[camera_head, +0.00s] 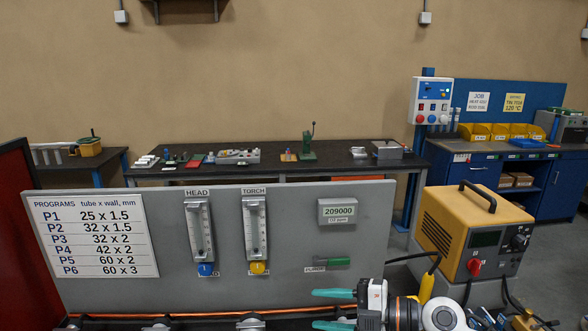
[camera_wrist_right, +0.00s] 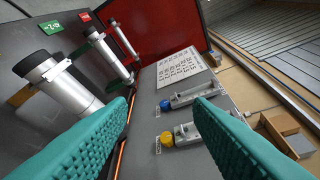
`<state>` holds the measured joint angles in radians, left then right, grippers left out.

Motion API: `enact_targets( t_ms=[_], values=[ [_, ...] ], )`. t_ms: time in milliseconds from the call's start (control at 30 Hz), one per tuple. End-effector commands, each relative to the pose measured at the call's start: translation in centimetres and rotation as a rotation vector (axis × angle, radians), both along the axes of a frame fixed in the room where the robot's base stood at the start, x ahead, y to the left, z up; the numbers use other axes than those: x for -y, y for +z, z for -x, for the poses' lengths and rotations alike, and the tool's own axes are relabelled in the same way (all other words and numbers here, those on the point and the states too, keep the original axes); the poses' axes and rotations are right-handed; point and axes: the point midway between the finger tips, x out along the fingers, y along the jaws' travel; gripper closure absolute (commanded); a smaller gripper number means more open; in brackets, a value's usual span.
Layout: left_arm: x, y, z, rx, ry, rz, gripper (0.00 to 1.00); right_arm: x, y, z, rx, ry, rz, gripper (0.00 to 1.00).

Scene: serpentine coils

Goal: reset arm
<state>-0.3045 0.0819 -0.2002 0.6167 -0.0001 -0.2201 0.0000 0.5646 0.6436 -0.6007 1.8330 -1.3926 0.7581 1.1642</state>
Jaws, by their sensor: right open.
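My right gripper (camera_head: 333,309) shows at the bottom of the head view, low in front of the grey panel and right of its middle. Its two teal fingers point left and stand apart with nothing between them. In the right wrist view the same gripper (camera_wrist_right: 163,108) is open, with a finger on each side and the panel beyond. My left gripper is in neither view.
The grey panel (camera_head: 290,215) carries a program chart (camera_head: 92,236), a HEAD flowmeter (camera_head: 200,232) and a TORCH flowmeter (camera_head: 256,230). A yellow power unit (camera_head: 440,235) stands right of it. A copper tube (camera_head: 200,316) runs along its foot. Benches stand behind.

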Motion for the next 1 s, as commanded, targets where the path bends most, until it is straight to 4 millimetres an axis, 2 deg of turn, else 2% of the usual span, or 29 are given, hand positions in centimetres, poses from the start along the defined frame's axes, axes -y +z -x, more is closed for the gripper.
enact_targets(
  t_ms=[33,100,167,200,267,367,467,500,600,700,800,1000],
  values=[
    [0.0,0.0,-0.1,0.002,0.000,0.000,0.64,-1.1,1.5,0.8,0.017,-0.044,-0.164,0.53],
    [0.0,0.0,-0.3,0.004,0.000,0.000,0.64,-1.0,3.7,1.0,0.036,-0.153,-0.373,0.53],
    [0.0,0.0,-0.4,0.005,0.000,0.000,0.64,0.1,4.9,0.9,0.028,-0.280,-0.528,0.53],
    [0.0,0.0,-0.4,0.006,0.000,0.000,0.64,1.3,5.2,0.7,0.011,-0.378,-0.616,0.53],
    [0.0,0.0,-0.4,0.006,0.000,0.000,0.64,3.5,4.9,0.4,-0.034,-0.541,-0.724,0.53],
    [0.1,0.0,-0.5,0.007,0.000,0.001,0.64,7.8,2.1,0.5,-0.161,-0.841,-0.829,0.53],
    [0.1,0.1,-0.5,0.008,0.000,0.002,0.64,11.7,-3.1,2.1,-0.349,-1.144,-0.835,0.53],
    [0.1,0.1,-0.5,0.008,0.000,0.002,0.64,13.1,-5.6,3.3,-0.440,-1.260,-0.807,0.53],
    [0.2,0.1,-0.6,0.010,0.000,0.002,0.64,15.1,-11.3,7.3,-0.669,-1.480,-0.693,0.53],
    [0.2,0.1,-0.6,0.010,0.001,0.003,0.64,15.8,-15.3,11.5,-0.861,-1.607,-0.562,0.53],
    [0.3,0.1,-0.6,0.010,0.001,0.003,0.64,15.8,-17.9,15.1,-1.014,-1.670,-0.443,0.53],
    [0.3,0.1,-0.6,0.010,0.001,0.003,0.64,15.2,-20.9,21.6,-1.256,-1.718,-0.233,0.53]
  ],
)
